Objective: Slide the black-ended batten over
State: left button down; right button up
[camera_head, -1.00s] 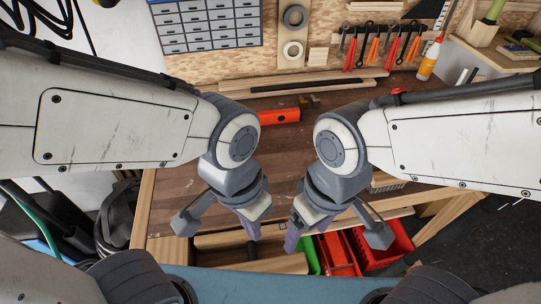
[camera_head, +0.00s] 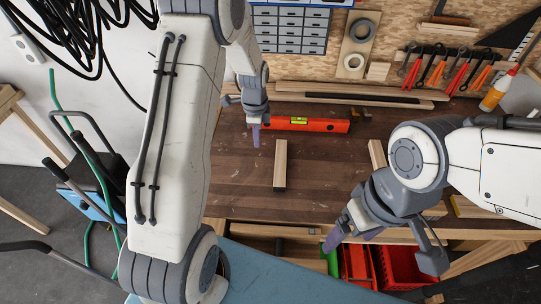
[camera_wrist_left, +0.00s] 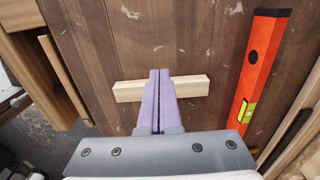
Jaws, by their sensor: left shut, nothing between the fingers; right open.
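The black-ended batten (camera_head: 280,163) is a short pale wooden bar on the brown bench. In the head view it points toward me, its dark end at the near side. My left gripper (camera_head: 256,140) is shut and empty, fingers pointing down just left of the batten's far part. In the left wrist view the shut fingers (camera_wrist_left: 159,75) cross in front of the batten's middle (camera_wrist_left: 190,87); I cannot tell whether they touch it. The black end does not show there. My right gripper (camera_head: 352,238) is open and empty near the bench's front edge.
An orange spirit level (camera_head: 322,126) lies behind the batten; it also shows in the left wrist view (camera_wrist_left: 256,75). Long strips lie along the back. Another pale batten (camera_head: 377,154) stands right, partly hidden by my right arm. Red bins (camera_head: 400,268) are below the front edge. Bench between the battens is clear.

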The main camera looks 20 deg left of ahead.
aim_at(271, 165)
pick_arm(q)
notch_tip(271, 165, down, 8)
jog(key=shift+s+d+f+p, duration=0.1)
jog(key=shift+f+p, duration=0.05)
jog(key=shift+p, duration=1)
jog(key=d+p, duration=0.1)
jog(key=w+d, duration=0.1)
jog(key=d, duration=0.1)
jog(key=shift+f+p, duration=0.2)
jog(key=shift+p, duration=0.2)
jog(key=shift+w+d+f, duration=0.1)
jog(key=shift+d+f, duration=0.05)
jog(key=shift+d, duration=0.25)
jog(key=shift+d, duration=0.1)
